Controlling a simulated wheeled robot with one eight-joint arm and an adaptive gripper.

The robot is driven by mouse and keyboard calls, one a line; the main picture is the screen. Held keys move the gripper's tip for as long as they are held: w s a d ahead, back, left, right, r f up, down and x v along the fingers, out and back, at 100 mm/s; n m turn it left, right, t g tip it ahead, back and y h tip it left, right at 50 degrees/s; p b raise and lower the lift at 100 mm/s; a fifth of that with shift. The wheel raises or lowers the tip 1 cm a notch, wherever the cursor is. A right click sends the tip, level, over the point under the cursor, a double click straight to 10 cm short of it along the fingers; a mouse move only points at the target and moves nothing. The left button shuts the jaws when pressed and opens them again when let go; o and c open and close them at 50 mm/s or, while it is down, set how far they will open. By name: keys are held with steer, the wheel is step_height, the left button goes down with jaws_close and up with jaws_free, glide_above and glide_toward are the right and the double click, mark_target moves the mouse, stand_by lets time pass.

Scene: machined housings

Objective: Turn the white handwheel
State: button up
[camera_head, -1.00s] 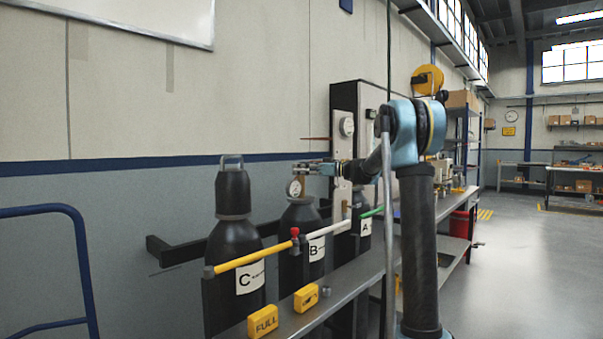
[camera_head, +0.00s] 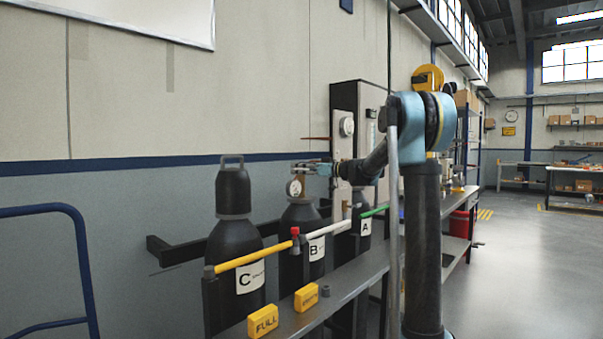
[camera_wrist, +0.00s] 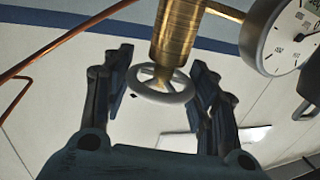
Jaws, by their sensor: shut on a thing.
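The white handwheel (camera_wrist: 147,95) is a small spoked ring on the end of a brass valve body (camera_wrist: 179,32) in the wrist view. My gripper (camera_wrist: 163,87) has one finger on each side of the wheel and is shut on its rim. In the head view my gripper (camera_head: 305,170) reaches left to the top of the black cylinder B (camera_head: 301,215). The handwheel is too small there to make out. A round gauge (camera_head: 294,187) sits just below the gripper; it also shows in the wrist view (camera_wrist: 290,42).
Cylinder C (camera_head: 232,245) stands left of B and cylinder A (camera_head: 361,225) right of it. A yellow bar (camera_head: 250,256) and white bar (camera_head: 324,229) run before them. A grey bench (camera_head: 345,277) with yellow blocks (camera_head: 264,321) lies in front. A copper pipe (camera_wrist: 60,42) passes nearby.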

steer(key=m+t+h, duration=0.5)
steer(key=t, duration=0.2)
steer(key=shift+m+h, duration=0.3)
steer(key=shift+m, duration=0.1)
steer(key=shift+m+t+h, duration=1)
steer(key=shift+m+h, duration=0.2)
steer(key=shift+h, duration=0.4)
steer(key=shift+w+m+t+h, duration=0.1)
steer(key=shift+m+t+h, duration=0.3)
steer(key=shift+m+h, duration=0.45)
steer(key=shift+m+t+h, duration=0.4)
steer(key=shift+m+h, duration=0.65)
steer(key=shift+h, duration=1)
steer(key=o, duration=1.1)
steer(key=shift+c, duration=0.2)
steer(key=s, duration=0.4)
steer(key=s+d, duration=0.1)
steer(key=s, duration=0.7)
steer(key=shift+d, duration=0.2)
